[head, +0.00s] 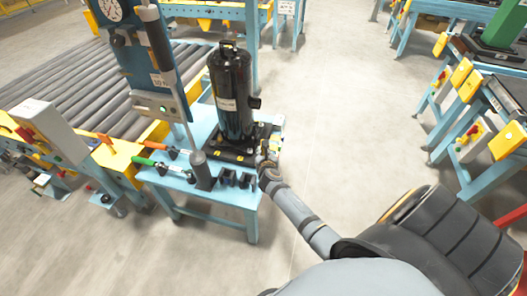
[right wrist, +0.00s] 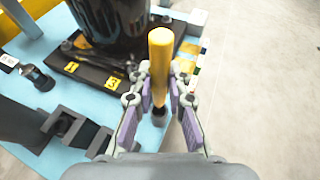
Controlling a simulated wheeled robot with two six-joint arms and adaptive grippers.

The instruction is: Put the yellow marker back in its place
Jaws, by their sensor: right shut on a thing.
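The yellow marker (right wrist: 160,58) stands nearly upright in the right wrist view, between the two fingers of my right gripper (right wrist: 159,88). The gripper is shut on it. A dark grey piece (right wrist: 158,117) shows at the marker's lower end; I cannot tell whether it is part of the marker or a holder. In the head view my right gripper (head: 265,160) is at the right edge of the light blue table (head: 232,197), beside the compressor's base, and the marker is too small to make out clearly. My left gripper is not in view.
A black compressor (head: 232,95) stands upright on a dark base plate, with yellow number tags (right wrist: 70,68) in the wrist view. Black holders (head: 228,178) and a grey cylinder (head: 202,172) line the table's front. Green-handled (head: 142,161) and orange-handled tools lie left.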

